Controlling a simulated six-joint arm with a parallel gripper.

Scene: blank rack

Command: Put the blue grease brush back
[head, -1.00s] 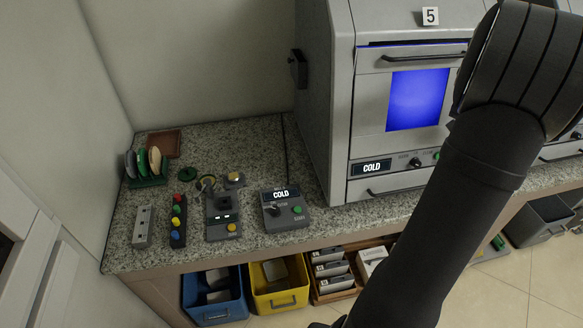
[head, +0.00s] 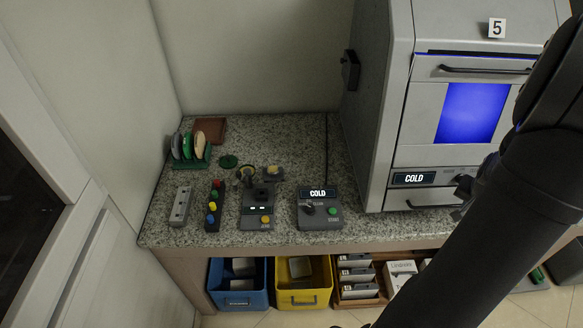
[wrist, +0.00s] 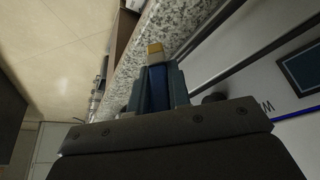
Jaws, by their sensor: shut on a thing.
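My gripper (wrist: 157,77) is shut on the blue grease brush (wrist: 157,92) in the wrist view. The brush is a dark blue bar between the two fingers, with a pale yellow end (wrist: 155,49) past the fingertips. The rest of it is hidden by the gripper. The gripper is above the floor and near the speckled counter edge.
The speckled counter (head: 285,150) also holds a green rack with discs (head: 190,160), a brown tray (head: 209,130) and a control box (head: 319,211). A grey oven (head: 440,110) stands right. A blue bin (head: 237,298) and yellow bin (head: 303,296) sit below.

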